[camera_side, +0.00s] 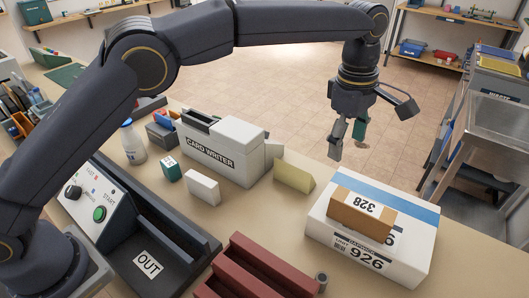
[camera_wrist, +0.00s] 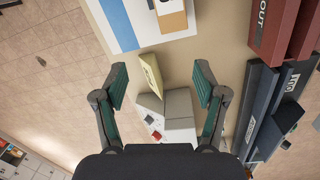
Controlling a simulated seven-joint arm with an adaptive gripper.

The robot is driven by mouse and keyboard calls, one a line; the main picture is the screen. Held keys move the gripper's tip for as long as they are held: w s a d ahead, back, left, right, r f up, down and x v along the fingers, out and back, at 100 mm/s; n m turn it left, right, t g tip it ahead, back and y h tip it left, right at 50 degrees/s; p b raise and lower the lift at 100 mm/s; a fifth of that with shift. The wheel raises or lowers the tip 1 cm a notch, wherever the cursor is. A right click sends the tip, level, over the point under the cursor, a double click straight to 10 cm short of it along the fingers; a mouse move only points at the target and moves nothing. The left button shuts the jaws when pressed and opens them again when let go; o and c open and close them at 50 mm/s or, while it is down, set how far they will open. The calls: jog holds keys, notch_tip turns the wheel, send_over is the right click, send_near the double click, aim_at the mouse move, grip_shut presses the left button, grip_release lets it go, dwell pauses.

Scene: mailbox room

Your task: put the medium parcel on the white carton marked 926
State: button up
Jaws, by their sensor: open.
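A brown box-shaped parcel (camera_side: 360,214) with a white label reading 328 lies on top of the white carton (camera_side: 408,262) marked 926 at the right of the side view. The carton has a blue stripe. In the wrist view the parcel (camera_wrist: 172,20) and the carton (camera_wrist: 120,22) show partly at the top edge. My gripper (camera_side: 348,145) is open and empty, raised behind and above the carton and apart from the parcel. Its two green-padded fingers stand wide apart in the wrist view (camera_wrist: 160,78).
A yellow wedge (camera_side: 294,177) and the white card writer (camera_side: 235,155) stand left of the carton. A small white box (camera_side: 202,187), a green block (camera_side: 171,169) and a bottle stand farther left. A red rack (camera_side: 262,268) and dark OUT tray (camera_side: 170,240) are at the front.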

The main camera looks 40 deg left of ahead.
jog(key=s+a+r+m+t, duration=0.1)
jog(key=s+a+r+m, duration=0.4)
jog(key=a, duration=0.5)
jog(key=s+a+r+m+t, duration=0.15)
jog(key=s+a+r, duration=0.25)
jog(key=a+r, duration=0.45)
jog(key=s+a+f+m+t, duration=0.1)
jog(key=s+a+f+m, duration=0.3)
jog(key=s, duration=0.5)
jog(key=s+a+f+m+t, duration=0.1)
jog(key=s+a+f+m, duration=0.3)
jog(key=s+a, duration=0.4)
jog(key=shift+s+a+f+m+y, duration=0.3)
jog(key=shift+s+m, duration=0.25)
jog(key=shift+s, duration=0.55)
